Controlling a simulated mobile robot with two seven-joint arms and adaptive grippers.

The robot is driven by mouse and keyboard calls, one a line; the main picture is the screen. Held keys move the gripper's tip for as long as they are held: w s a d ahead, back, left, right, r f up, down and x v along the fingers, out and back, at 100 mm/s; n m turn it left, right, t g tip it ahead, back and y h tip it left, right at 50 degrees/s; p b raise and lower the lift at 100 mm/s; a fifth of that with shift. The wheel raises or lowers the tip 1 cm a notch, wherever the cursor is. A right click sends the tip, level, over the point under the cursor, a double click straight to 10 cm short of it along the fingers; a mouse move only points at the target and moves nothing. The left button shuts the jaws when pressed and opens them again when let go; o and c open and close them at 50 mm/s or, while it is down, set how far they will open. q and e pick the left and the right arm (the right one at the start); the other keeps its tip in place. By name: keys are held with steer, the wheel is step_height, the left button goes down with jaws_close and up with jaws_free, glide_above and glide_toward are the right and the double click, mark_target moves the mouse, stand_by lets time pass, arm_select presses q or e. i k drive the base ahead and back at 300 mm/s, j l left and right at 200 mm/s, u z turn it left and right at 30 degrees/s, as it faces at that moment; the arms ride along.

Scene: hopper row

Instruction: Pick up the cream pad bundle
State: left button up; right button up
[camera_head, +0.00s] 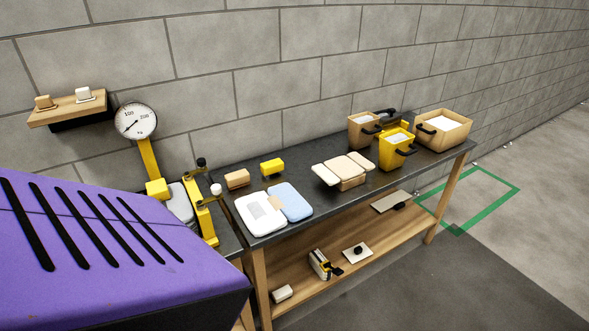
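A group of cream and tan pads (345,166) lies on the dark tabletop near its middle, with a paler cream pad (325,174) at its left side. I cannot tell whether these pads are bound together as one bundle. A white pad with a grey patch (254,221) and a light blue pad (291,202) lie to the left of them, side by side. Neither of my grippers is in view.
A purple slotted housing (100,240) fills the lower left. A dial scale (136,121) stands behind it. Tan and yellow bins (395,156) stand at the table's (300,228) right end. A wooden lower shelf (325,292) holds small items. Grey floor lies right.

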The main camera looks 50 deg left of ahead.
mark_target(317, 260)
steer(key=u, duration=1.25)
